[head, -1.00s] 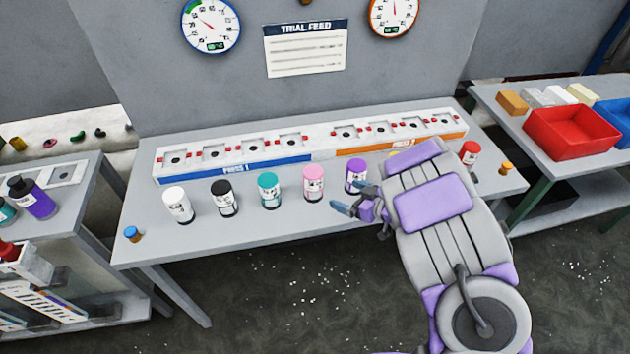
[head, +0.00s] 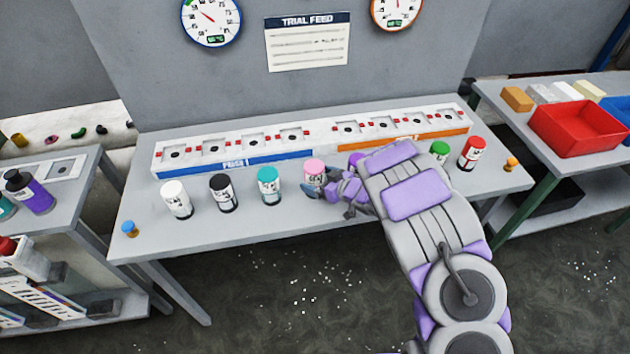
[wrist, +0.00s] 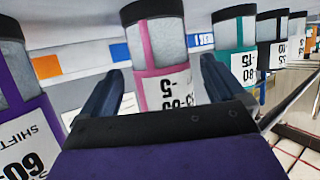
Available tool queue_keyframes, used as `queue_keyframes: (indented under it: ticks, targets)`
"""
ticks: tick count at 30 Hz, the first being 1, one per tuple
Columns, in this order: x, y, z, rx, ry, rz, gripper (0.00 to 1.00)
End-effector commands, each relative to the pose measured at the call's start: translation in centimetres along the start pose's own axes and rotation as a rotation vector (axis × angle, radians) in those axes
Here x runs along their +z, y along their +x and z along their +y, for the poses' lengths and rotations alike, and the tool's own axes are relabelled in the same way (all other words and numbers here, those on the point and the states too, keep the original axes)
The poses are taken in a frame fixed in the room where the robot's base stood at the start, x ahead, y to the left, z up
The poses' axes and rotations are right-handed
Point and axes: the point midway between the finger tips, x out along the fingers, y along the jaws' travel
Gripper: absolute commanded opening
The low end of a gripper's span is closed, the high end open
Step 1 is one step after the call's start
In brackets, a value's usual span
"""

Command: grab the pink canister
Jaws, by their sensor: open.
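The pink canister (head: 314,172) stands upright on the table, in the row in front of the long white panel. In the wrist view the pink canister (wrist: 166,75) is straight ahead, between the two dark fingers of my gripper (wrist: 160,95). In the head view my gripper (head: 318,190) is at the canister's right side, low near the table, with its fingers around the canister's lower part. The jaws are open, and a gap shows beside the canister in the wrist view. The lower part of the canister is hidden by my gripper.
A teal canister (head: 268,186), a black one (head: 223,194) and a white one (head: 176,200) stand to the left. A purple canister (wrist: 25,110) is close on the left in the wrist view. Green (head: 439,152) and red (head: 471,154) canisters stand at the right.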

Motion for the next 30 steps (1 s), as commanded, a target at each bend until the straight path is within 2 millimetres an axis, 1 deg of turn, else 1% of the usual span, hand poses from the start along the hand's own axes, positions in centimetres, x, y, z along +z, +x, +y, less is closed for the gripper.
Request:
queue_keyframes:
  ticks: [1,4,11,30]
  targets:
    - [0.2,1.0,-0.1,-0.004,-0.001,0.000,0.97]
    - [0.3,1.9,-0.1,-0.001,0.000,-0.004,0.97]
    - [0.1,2.1,0.0,0.001,0.000,-0.003,0.97]
    - [0.1,2.1,0.0,0.000,0.000,-0.002,0.36]
